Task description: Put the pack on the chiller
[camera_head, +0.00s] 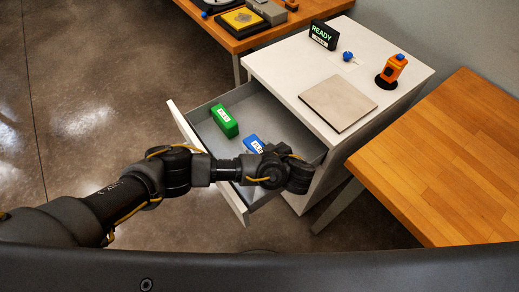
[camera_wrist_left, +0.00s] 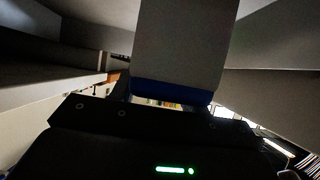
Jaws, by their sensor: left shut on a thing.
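A blue pack (camera_head: 253,143) with a white label shows at the open drawer, partly hidden by my left gripper (camera_head: 270,154). My left gripper is shut on this blue pack. In the left wrist view a pale face with a blue lower edge (camera_wrist_left: 172,92) stands close in front of the dark gripper body, likely the held pack. A green pack (camera_head: 225,121) with a white label lies in the drawer, left of the blue one. No label names the chiller; a flat grey plate (camera_head: 338,103) lies on the cabinet top. My right gripper is not in view.
The white cabinet (camera_head: 290,68) has its drawer (camera_head: 182,120) pulled out. On its top are a READY display (camera_head: 323,35), a small blue knob-like item (camera_head: 348,56) and an orange device (camera_head: 393,69). A wooden table (camera_head: 450,150) stands at right, bare where seen.

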